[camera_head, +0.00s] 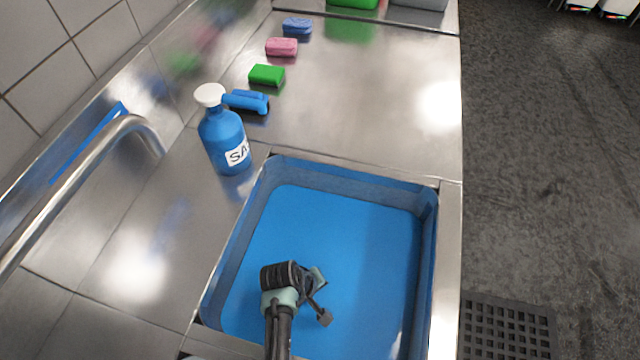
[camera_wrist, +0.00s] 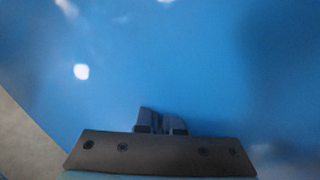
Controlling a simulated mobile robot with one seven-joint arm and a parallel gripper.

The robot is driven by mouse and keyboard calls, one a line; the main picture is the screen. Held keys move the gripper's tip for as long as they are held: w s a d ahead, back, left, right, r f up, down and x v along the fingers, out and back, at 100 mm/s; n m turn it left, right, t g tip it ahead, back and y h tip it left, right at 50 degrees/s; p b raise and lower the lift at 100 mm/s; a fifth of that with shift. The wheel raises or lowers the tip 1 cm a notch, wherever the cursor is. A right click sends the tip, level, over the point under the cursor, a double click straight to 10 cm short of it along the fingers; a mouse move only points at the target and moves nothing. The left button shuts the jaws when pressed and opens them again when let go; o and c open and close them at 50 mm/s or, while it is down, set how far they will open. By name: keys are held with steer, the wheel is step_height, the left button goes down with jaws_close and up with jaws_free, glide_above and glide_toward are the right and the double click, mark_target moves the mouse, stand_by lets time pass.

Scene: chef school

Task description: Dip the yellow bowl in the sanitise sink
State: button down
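The yellow bowl is not seen in either view. The sink (camera_head: 335,168) is filled with flat blue, which looks like liquid, in the head view. My gripper (camera_head: 324,317) is over the near part of this blue, inside the sink's rim as seen from the head. In the wrist view its two dark fingers (camera_wrist: 162,122) are close together at the bottom middle, with nothing visible between them. Blue (camera_wrist: 170,60) fills most of the wrist view. I cannot tell whether the fingertips touch the liquid.
A curved metal tap (camera_head: 90,165) is at the left.

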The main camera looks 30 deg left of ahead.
steer(key=shift+f, duration=0.35)
steer(key=shift+s+d+p, duration=0.15)
steer(key=shift+s+p, duration=0.15)
steer(key=shift+s, duration=0.25)
steer(key=shift+w, duration=0.6)
steer(key=shift+s+r, duration=0.1)
steer(key=shift+s, duration=0.05)
steer(key=shift+s, duration=0.45)
steer(key=shift+w, duration=0.1)
